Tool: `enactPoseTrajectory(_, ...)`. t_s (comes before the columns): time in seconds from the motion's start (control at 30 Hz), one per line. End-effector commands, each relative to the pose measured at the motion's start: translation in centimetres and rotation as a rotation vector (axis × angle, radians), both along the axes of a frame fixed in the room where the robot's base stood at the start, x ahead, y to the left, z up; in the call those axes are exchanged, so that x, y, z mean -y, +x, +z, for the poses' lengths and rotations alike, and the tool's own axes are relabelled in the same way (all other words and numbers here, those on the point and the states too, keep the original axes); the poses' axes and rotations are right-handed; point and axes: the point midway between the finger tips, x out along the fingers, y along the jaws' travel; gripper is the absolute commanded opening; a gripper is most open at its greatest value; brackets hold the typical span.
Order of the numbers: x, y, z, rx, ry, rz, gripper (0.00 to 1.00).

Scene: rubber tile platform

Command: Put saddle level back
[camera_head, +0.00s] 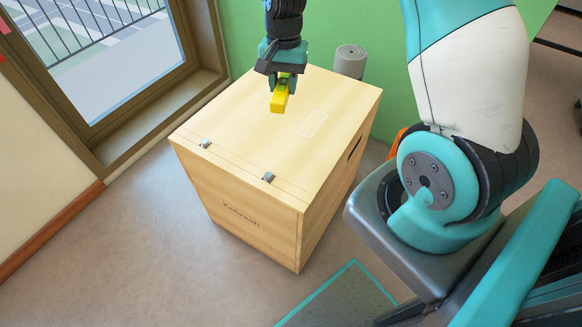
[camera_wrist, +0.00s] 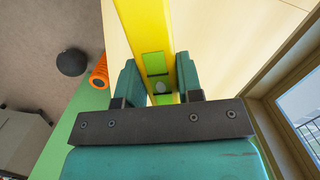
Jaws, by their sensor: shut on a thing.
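The yellow saddle level (camera_head: 279,101) hangs from my gripper (camera_head: 283,80) above the top of a pale wooden box (camera_head: 235,125). In the wrist view the level (camera_wrist: 142,25) runs between the two teal fingers of my gripper (camera_wrist: 160,82), with green parts and a round grey spot near the fingers. The fingers are shut on it. A white rectangular outline (camera_head: 312,123) is marked on the box top, to the right of the level. The gap between level and box top is hard to judge.
Two small grey latches (camera_head: 268,178) sit along the box's near top edge. A grey cylinder (camera_head: 350,61) stands behind the box. A window (camera_head: 110,60) is at left. The wrist view shows a dark ball (camera_wrist: 72,62) and an orange roller (camera_wrist: 99,72).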

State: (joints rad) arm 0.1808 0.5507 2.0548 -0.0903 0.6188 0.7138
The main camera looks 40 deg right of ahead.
Motion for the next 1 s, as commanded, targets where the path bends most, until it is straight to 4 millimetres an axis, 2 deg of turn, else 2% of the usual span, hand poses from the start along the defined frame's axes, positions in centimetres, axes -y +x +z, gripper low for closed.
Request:
enactPoseTrajectory(0.03, 0.7, 0.3, -2.2, 0.005, 0.001, -0.079, 0.04)
enactPoseTrajectory(0.2, 2.2, 0.5, -3.0, -0.002, 0.003, -0.284, 0.04)
enactPoseTrajectory(0.37, 2.8, 0.6, -3.2, -0.008, 0.004, -0.367, 0.04)
enactPoseTrajectory(0.47, 2.8, 0.5, -4.5, -0.013, 0.005, -0.381, 0.04)
enactPoseTrajectory(0.8, 2.8, 0.4, -13.9, -0.015, 0.004, -0.378, 0.04)
enactPoseTrajectory(0.9, 2.8, 0.4, -16.2, -0.014, 0.004, -0.377, 0.04)
enactPoseTrajectory(1.0, 2.8, 0.5, -17.7, -0.011, 0.004, -0.377, 0.04)
